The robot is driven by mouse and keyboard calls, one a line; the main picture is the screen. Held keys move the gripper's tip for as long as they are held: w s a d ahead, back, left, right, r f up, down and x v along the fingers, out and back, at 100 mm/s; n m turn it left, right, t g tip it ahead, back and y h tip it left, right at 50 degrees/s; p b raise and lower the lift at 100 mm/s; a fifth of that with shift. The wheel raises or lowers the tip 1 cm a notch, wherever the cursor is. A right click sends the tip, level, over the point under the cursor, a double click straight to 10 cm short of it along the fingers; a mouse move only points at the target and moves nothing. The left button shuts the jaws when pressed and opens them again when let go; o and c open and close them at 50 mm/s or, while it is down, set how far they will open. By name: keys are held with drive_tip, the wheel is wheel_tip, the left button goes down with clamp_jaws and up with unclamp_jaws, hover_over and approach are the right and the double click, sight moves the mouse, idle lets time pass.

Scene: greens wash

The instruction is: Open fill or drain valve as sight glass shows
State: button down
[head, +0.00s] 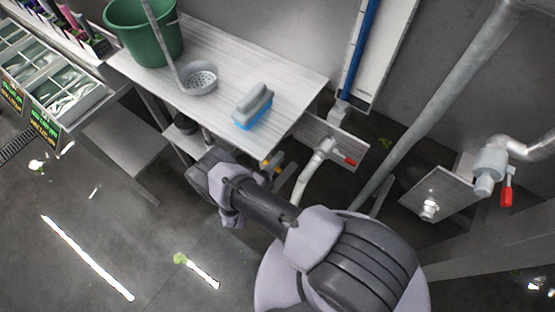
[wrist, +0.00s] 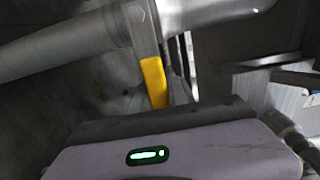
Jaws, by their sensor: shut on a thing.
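The sight glass (head: 361,50) is a tube on a white board at the back wall. Blue fills it up to the top edge of the head view, and its upper end is out of frame. My gripper (head: 273,164) is low beside the front right corner of the bench. It is shut on a yellow valve handle (wrist: 154,82), which hangs below a grey pipe (wrist: 70,40) in the wrist view. A red-handled valve (head: 350,161) is on a plate right of my gripper. Another valve with a red handle (head: 507,196) is at the far right.
The pale bench (head: 225,55) holds a green bucket (head: 143,35), a strainer ladle (head: 199,79) and a blue-and-grey brush (head: 253,107). A slanting grey pipe (head: 440,92) stands right of the sight glass. The floor at lower left is mostly clear, with some green scraps (head: 180,259).

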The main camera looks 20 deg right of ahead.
drive_tip(key=r+n+b, duration=0.2)
drive_tip(key=n, duration=0.1)
drive_tip(key=r+n+b, duration=0.1)
drive_tip(key=n, duration=0.1)
drive_tip(key=shift+w+a+r, duration=0.25)
drive_tip(key=shift+w, duration=0.05)
drive_tip(key=c, duration=1.3)
unclamp_jaws()
drive_tip(key=shift+a, duration=0.1)
drive_tip(key=p+v, duration=0.1)
drive_tip(key=v, duration=1.6)
drive_tip(key=shift+s+p, duration=0.15)
drive_tip(key=shift+p, duration=0.2)
